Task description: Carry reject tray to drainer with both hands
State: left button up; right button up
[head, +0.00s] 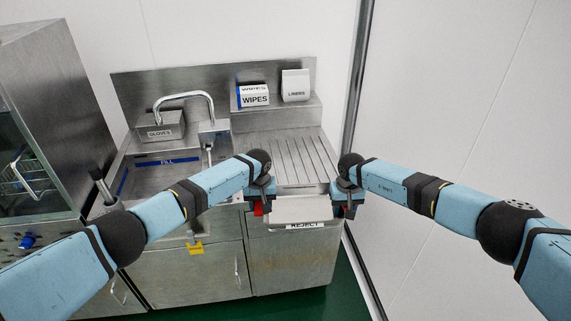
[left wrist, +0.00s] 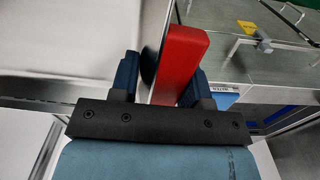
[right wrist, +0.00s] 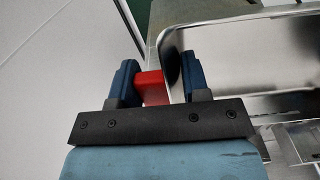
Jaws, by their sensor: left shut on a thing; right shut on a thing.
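The reject tray (head: 300,208), a pale metal tray with a REJECT label on its front, is held between my grippers at the drainer's front edge. My left gripper (head: 260,205) is shut on its red left handle, which also shows in the left wrist view (left wrist: 182,60). My right gripper (head: 346,205) is shut on its red right handle, seen in the right wrist view (right wrist: 151,88). The inside of the tray (right wrist: 240,65) looks empty where it shows. The grooved drainer (head: 285,160) lies just behind the tray. I cannot tell the height gap between them.
A sink with a tap (head: 185,96) is left of the drainer. WIPES (head: 253,96) and LINERS (head: 296,86) boxes sit on the back shelf. A wall and metal post (head: 357,90) bound the right. The drainer surface is clear.

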aim_at(303, 165)
jog(key=i, duration=1)
